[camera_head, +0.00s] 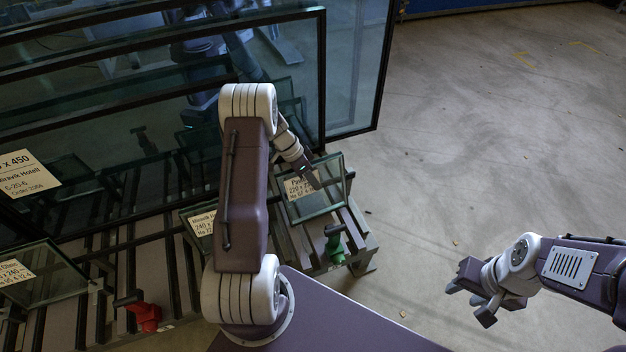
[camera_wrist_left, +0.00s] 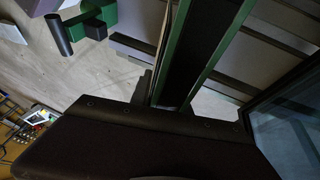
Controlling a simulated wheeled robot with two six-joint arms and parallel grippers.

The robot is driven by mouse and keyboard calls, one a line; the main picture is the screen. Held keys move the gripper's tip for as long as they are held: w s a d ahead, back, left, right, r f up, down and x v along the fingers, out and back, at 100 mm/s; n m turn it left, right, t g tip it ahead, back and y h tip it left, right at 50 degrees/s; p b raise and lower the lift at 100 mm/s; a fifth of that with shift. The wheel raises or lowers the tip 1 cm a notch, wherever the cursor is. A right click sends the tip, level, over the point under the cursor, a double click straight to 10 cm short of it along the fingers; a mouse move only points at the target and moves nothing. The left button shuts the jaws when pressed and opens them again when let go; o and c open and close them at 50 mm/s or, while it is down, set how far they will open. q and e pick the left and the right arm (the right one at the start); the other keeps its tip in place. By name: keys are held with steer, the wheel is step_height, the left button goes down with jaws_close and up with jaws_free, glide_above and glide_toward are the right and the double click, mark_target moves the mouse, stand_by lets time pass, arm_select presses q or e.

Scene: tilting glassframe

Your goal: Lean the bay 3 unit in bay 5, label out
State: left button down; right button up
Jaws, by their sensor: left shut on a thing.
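A small glass unit (camera_head: 322,203) with a dark edge and a cream label (camera_head: 298,187) leans at the right end of the slatted rack; the label faces my camera and is partly covered. My left gripper (camera_head: 309,176) is shut on this unit at its upper edge. In the left wrist view the unit's green-edged rim (camera_wrist_left: 190,60) runs into the jaws (camera_wrist_left: 180,108). Another small labelled unit (camera_head: 197,208) is partly hidden behind my left arm. A third (camera_head: 45,275) lies at the far left. I cannot read bay numbers. My right gripper (camera_head: 471,302) is open and empty.
A green clamp (camera_head: 335,243) sits at the rack's right front and a red clamp (camera_head: 148,315) at front left. Bare rack slats (camera_head: 130,260) show between units.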

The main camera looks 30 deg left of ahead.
arm_select(q)
steer(key=c, duration=1.2)
jaws_free()
steer(key=shift+r, duration=0.1)
steer(key=shift+o, duration=0.2)
steer(key=p+v, duration=0.4)
steer(key=v, duration=0.4)
steer(key=shift+r+p, duration=0.2)
steer(key=shift+p, duration=0.1)
steer(key=shift+s+a+r, duration=0.15)
steer(key=shift+a+r, duration=0.05)
steer(key=shift+r, duration=0.05)
